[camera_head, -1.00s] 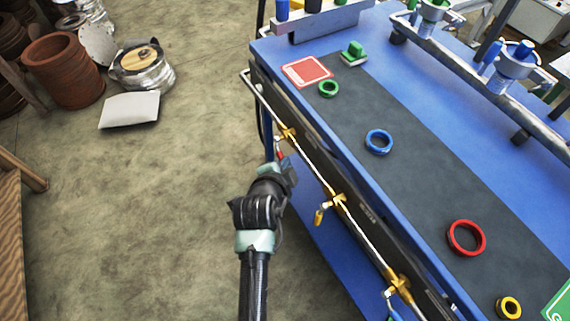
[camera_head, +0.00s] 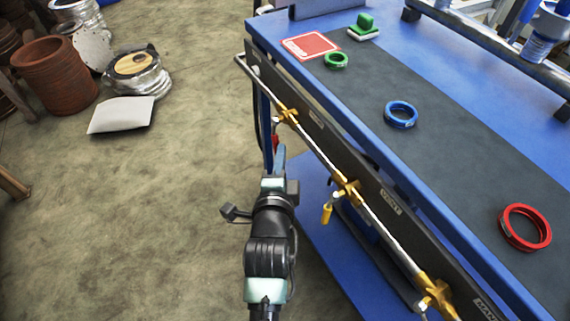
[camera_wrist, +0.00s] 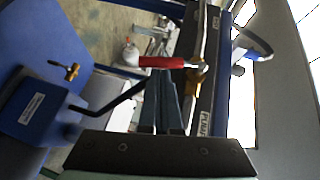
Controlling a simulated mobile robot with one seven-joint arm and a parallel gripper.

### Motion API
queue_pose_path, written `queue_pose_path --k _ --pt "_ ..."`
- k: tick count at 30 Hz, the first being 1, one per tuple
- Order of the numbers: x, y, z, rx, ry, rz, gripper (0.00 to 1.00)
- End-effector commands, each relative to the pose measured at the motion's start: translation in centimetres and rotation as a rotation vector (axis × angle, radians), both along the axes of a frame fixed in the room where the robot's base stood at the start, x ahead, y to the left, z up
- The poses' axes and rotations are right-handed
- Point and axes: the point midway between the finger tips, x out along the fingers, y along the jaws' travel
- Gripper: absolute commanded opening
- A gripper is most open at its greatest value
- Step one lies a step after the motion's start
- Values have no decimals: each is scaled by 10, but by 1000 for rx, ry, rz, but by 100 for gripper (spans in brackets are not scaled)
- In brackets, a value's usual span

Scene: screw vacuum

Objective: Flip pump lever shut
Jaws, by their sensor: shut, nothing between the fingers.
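The red pump lever (camera_head: 275,143) hangs below the brass valve (camera_head: 288,116) at the far end of the pipe along the bench front. In the wrist view the red lever (camera_wrist: 160,62) extends left from the brass valve body (camera_wrist: 196,76), above a label reading PUMP (camera_wrist: 206,120). My gripper (camera_head: 280,152) is shut and empty, with its fingertips close to the lever at the bench front. In the wrist view the fingertips (camera_wrist: 165,82) lie just below the lever in the picture. I cannot tell whether they touch it.
A yellow-handled valve (camera_head: 347,190) sits on the same pipe nearer to me, by a VENT label. The bench top (camera_head: 470,95) carries green, blue and red rings. A blue shelf (camera_head: 310,240) lies below the pipe.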

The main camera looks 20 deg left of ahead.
Motion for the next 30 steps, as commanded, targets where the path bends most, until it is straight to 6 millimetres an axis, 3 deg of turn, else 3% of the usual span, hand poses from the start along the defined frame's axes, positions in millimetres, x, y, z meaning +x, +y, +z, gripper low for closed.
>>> queue_pose_path --k 1,4,15,30 --pt "1 1 -12 25 -19 -1 0" --pt "2 2 -14 73 -57 -1 0" --pt "4 5 -15 189 -147 0 0" --pt "5 7 -11 217 -169 1 0"
